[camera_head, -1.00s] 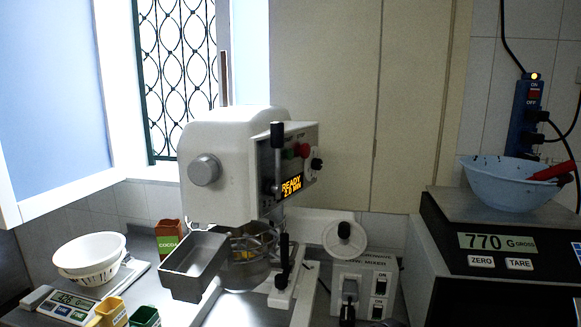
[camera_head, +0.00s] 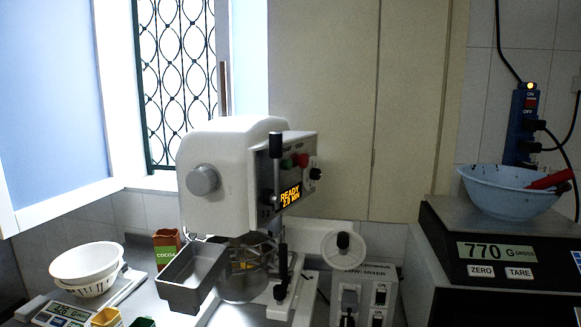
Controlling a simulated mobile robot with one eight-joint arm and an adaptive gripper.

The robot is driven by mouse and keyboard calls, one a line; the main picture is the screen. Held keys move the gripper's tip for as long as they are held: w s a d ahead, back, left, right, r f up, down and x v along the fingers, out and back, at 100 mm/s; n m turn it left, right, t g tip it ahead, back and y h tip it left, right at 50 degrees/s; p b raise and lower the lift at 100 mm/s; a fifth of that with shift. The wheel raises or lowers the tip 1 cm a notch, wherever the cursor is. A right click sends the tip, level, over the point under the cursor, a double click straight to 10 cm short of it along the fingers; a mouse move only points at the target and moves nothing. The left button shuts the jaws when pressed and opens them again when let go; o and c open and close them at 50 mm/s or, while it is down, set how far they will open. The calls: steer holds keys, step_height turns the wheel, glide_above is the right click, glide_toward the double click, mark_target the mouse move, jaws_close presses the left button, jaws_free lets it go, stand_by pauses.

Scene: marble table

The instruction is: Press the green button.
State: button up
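The green button (camera_head: 286,162) is a small round button on the dark side panel of the white mixer (camera_head: 225,165). It sits just left of a larger red button (camera_head: 301,159) and is partly hidden behind the upright black-handled lever (camera_head: 276,150). A black knob (camera_head: 316,174) lies to the right on the same panel. Below the buttons, an orange display (camera_head: 291,193) reads READY with a minutes value. My gripper is not in view, and nothing is seen touching the button.
A grey metal chute (camera_head: 190,277) juts from the mixer's front above a steel bowl (camera_head: 243,282). A dough mixer (camera_head: 379,287) with a round handle stands to the right. A scale (camera_head: 510,251) carries a blue bowl (camera_head: 505,192). White bowls (camera_head: 87,264) and a cocoa box (camera_head: 165,252) stand left.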

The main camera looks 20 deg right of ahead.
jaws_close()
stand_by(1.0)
